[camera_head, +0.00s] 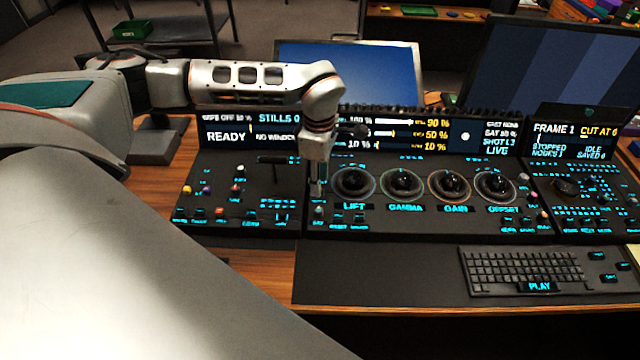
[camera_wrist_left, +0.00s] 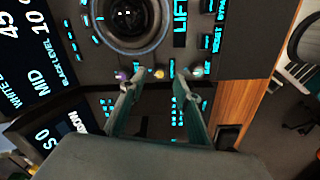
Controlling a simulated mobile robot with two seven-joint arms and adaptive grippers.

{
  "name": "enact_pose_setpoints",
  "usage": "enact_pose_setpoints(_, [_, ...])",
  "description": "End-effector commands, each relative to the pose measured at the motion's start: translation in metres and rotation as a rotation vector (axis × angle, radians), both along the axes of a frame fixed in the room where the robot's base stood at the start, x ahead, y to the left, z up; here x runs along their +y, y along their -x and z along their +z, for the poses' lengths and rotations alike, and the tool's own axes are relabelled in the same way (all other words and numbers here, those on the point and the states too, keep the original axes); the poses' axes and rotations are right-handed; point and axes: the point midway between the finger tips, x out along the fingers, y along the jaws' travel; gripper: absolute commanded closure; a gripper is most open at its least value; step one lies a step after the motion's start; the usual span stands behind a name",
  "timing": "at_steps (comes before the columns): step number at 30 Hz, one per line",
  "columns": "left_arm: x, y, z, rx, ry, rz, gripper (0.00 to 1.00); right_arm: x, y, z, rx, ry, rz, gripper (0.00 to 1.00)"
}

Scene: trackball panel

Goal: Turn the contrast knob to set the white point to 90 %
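My left gripper (camera_head: 317,190) points down at the left edge of the grading panel (camera_head: 420,222), beside the LIFT trackball (camera_head: 353,184). In the left wrist view its two fingers (camera_wrist_left: 158,80) are spread apart, with nothing clearly held between them. A row of small knobs (camera_wrist_left: 158,73) lies at and between the fingertips; I cannot read which one is the contrast knob. One small knob (camera_head: 319,211) shows just below the gripper in the head view. The panel display (camera_head: 400,134) reads about 100 % in white at top left and 90 % in yellow at right. My right gripper is not in view.
Three more trackballs, GAMMA (camera_head: 403,184), GAIN (camera_head: 450,185) and OFFSET (camera_head: 495,186), stand to the right. A side panel (camera_head: 235,195) with small buttons lies left. A keyboard (camera_head: 525,270) lies in front. Monitors (camera_head: 375,70) stand behind.

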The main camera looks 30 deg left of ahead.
Motion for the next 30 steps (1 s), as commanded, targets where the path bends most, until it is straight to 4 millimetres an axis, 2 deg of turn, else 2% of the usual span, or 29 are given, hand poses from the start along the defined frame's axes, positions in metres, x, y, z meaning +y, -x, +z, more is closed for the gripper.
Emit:
enact_pose_setpoints(3, [-0.001,0.000,-0.015,0.002,0.002,-0.001,0.68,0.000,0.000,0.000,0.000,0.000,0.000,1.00])
enact_pose_setpoints(6, [-0.001,0.000,-0.022,0.000,0.001,-0.001,0.68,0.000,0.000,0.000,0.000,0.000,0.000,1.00])
enact_pose_setpoints(16, [-0.001,0.000,-0.025,-0.002,0.002,-0.001,0.68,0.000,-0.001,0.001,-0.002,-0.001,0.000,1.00])
enact_pose_setpoints(18, [-0.001,0.000,-0.025,-0.002,0.002,-0.001,0.86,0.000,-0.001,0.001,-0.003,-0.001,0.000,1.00])
enact_pose_setpoints(20, [-0.001,0.000,-0.025,-0.002,0.002,-0.001,1.00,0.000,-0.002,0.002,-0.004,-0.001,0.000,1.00])
enact_pose_setpoints(30, [-0.001,0.000,-0.024,-0.002,0.002,0.019,1.00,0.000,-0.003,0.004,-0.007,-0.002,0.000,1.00])
